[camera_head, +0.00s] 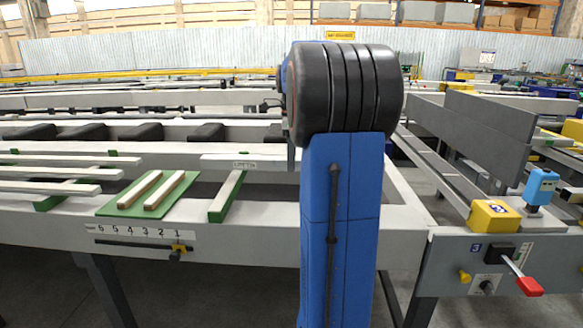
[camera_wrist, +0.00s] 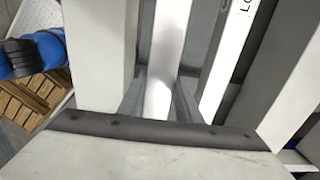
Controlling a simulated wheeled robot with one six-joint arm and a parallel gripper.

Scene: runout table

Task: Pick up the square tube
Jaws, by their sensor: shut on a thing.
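In the wrist view, a pale, smooth square tube (camera_wrist: 172,35) runs from the top edge down between the two grey fingers of my gripper (camera_wrist: 161,98). The fingers are shut on its sides. The tube's near end is bright and glary, and its far end is out of the picture. In the head view my blue and black arm hides the gripper and the held tube.
Two pale bars (camera_head: 139,190) lie on a green mat (camera_head: 112,208), with another pale bar (camera_head: 227,195) to its right. More bars (camera_head: 50,172) lie at left. A yellow block (camera_head: 493,215) and red-handled lever (camera_head: 529,286) are at right.

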